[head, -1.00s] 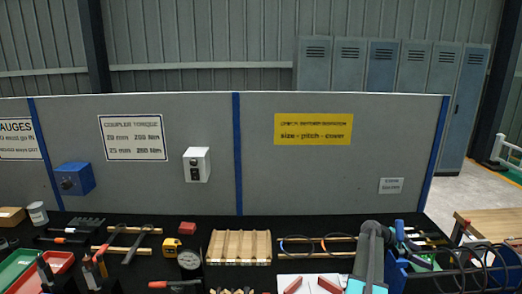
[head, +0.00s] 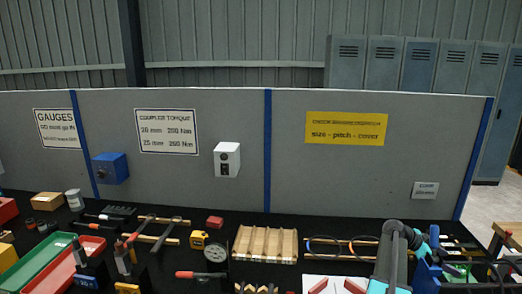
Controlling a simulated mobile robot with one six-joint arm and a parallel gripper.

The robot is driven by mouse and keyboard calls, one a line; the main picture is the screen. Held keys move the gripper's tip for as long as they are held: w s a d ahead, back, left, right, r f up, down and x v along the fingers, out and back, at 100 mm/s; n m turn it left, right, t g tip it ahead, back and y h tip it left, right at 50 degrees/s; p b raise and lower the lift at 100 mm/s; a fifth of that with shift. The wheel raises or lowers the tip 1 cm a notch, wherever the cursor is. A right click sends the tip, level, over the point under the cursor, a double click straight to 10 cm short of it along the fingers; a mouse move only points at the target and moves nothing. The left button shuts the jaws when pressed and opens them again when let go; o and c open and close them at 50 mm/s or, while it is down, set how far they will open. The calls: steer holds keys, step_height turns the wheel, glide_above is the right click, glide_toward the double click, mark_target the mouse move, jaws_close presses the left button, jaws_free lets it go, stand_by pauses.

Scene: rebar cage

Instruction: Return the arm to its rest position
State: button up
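In the head view, part of my arm (head: 398,255) shows at the lower right, grey and teal, rising from the bottom edge over the black bench top. The end of the arm is not clearly visible, and I cannot make out my gripper's fingers. No held object can be seen.
The black bench holds a wooden rack (head: 266,243), a round gauge (head: 215,253), a yellow tape measure (head: 198,239), a green tray (head: 38,264) and a red tray (head: 83,257). A blue bin (head: 428,274) stands right beside my arm. A grey partition (head: 330,180) closes off the back.

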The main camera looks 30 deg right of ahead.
mark_target(456, 267)
steer(key=b+v, duration=0.2)
steer(key=v, duration=0.5)
steer(key=shift+w+a, duration=0.1)
steer(key=shift+a, duration=0.15)
steer(key=shift+d, duration=0.15)
steer(key=p+x, duration=0.3)
steer(key=x, duration=0.8)
steer(key=shift+d+p, duration=0.15)
steer(key=shift+p, duration=0.25)
steer(key=shift+d+f, duration=0.1)
steer(key=shift+f, duration=0.25)
steer(key=shift+r+b, duration=1.2)
steer(key=shift+r, duration=2.3)
